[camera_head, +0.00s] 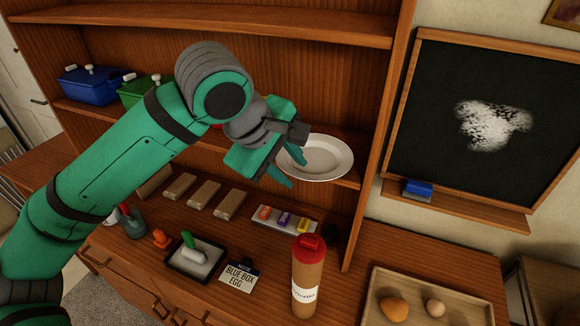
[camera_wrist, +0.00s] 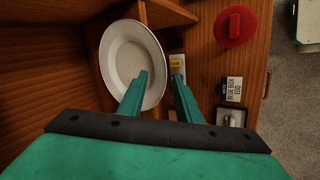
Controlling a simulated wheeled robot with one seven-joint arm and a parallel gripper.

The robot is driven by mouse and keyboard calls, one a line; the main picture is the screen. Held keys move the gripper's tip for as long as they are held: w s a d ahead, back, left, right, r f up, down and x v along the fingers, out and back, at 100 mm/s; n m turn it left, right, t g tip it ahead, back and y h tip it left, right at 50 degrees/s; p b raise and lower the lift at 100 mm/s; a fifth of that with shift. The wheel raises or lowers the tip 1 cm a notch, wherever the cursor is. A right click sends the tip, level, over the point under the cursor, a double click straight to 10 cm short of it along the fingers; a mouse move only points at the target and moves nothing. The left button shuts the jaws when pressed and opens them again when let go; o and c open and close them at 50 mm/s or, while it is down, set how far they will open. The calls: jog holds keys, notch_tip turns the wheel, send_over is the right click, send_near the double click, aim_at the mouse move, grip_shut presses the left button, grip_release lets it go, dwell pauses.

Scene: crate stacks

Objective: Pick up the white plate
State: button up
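The white plate (camera_head: 325,158) is round with a wide rim and rests on the lower shelf of the wooden cabinet, near its right side panel. It also shows in the wrist view (camera_wrist: 121,58), left of centre. My gripper (camera_head: 296,172) is at the plate's near left edge in the head view and hides part of it. In the wrist view my gripper (camera_wrist: 160,76) has its two fingers apart with nothing held. One finger overlaps the plate and the other lies outside its right rim. I cannot tell whether a finger touches it.
A blue box (camera_head: 92,86) and a green box (camera_head: 138,92) stand on the same shelf, further left. Below are a red-capped bottle (camera_head: 306,280), a note card (camera_head: 239,276), a small black tray (camera_head: 172,262) and several tan blocks. The cabinet's side panel (camera_head: 375,130) rises close right of the plate.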

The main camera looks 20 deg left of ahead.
jog(key=v, duration=1.1)
jog(key=shift+f, duration=0.1)
jog(key=shift+c, duration=0.3)
